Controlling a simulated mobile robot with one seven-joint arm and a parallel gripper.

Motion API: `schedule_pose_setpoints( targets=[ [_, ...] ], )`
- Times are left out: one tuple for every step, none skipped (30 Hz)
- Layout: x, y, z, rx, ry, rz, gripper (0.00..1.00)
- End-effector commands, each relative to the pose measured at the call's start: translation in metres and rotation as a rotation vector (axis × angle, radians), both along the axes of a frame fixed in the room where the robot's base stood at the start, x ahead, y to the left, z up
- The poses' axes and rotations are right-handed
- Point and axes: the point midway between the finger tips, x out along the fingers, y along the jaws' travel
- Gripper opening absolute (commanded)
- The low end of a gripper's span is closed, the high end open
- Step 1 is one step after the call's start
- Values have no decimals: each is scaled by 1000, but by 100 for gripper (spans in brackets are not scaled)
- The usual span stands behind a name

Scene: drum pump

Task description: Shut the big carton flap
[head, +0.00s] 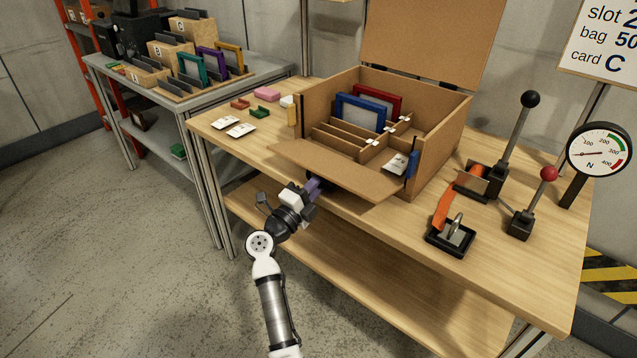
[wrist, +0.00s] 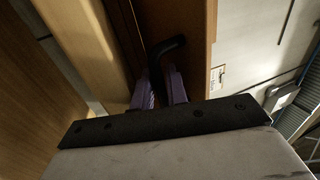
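The brown carton (head: 437,140) stands open on the table. Its tall back flap (head: 432,40) stands upright. Its front flap (head: 335,166) is folded outward, over the table's front edge. My gripper (head: 316,186), with purple fingers, is just below and in front of the front flap's edge. In the wrist view the fingers (wrist: 160,88) point towards brown, board-like surfaces. A black bent piece (wrist: 167,48) shows between and beyond them; whether they grip it is unclear. Contact with the flap is hidden.
The carton holds a blue frame (head: 360,112), a red frame (head: 382,100) and dividers. To its right stand a lever press (head: 485,180), a red-knobbed lever (head: 525,215) and a dial gauge (head: 598,150). Small cards (head: 240,130) lie to the left. Open floor lies at the left.

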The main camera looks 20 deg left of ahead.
Motion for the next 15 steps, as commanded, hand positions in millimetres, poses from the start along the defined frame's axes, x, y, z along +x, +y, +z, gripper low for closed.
schedule_pose_setpoints(
  targets=[
    [0, 0, 0, 0, 0, 0, 15],
    [0, 0, 0, 0, 0, 0, 11],
    [0, 0, 0, 0, 0, 0, 6],
    [0, 0, 0, 0, 0, 0, 2],
    [0, 0, 0, 0, 0, 0, 0],
    [0, 0, 0, 0, 0, 0, 0],
    [0, 0, 0, 0, 0, 0, 0],
    [0, 0, 0, 0, 0, 0, 0],
    [0, 0, 0, 0, 0, 0, 0],
    [0, 0, 0, 0, 0, 0, 0],
    [0, 0, 0, 0, 0, 0, 0],
    [-1, 0, 0, 0, 0, 0, 0],
    [-1, 0, 0, 0, 0, 0, 0],
    [-1, 0, 0, 0, 1, 0, 0],
    [-1, 0, 1, 1, 2, 0, 0]
  ],
)
